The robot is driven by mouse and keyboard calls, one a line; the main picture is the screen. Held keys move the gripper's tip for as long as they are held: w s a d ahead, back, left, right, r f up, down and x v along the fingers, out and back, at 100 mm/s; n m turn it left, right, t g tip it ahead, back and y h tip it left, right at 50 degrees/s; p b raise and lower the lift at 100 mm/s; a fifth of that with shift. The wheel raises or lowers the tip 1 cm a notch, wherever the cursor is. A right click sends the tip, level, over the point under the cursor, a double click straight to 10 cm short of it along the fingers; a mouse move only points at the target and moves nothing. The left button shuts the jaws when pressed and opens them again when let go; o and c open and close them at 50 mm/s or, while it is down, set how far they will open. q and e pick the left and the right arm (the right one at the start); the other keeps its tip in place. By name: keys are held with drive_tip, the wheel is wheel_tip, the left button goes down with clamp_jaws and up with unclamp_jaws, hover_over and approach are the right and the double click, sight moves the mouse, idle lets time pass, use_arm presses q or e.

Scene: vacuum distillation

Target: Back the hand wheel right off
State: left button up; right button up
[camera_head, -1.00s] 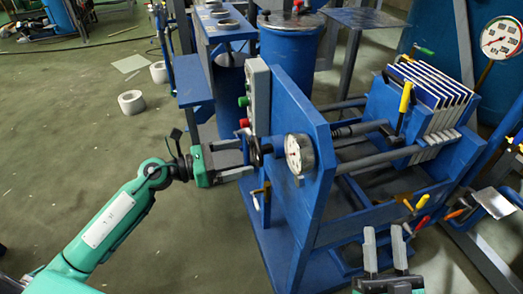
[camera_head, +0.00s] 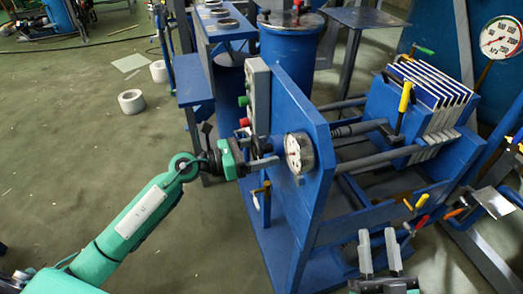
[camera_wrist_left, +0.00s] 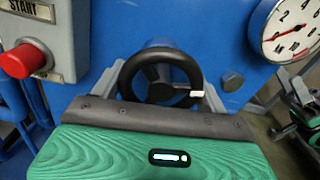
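The black hand wheel (camera_wrist_left: 192,70) is on the blue end plate of the press, with a small white handle on its rim. In the head view the wheel (camera_head: 259,144) is partly hidden by my left gripper (camera_head: 262,152). In the left wrist view the grey fingers of my left gripper (camera_wrist_left: 160,85) are apart, one on each side of the wheel. A firm grip on the rim does not show. My right gripper (camera_head: 380,253) is open and empty at the lower right of the head view.
A pressure gauge (camera_head: 299,153) sits close right of the wheel. A control box (camera_head: 258,92) with a red button (camera_wrist_left: 22,61) is to its upper left. The floor at left is mostly clear.

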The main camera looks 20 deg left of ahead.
use_arm(q)
drive_tip(key=shift+c, duration=0.4)
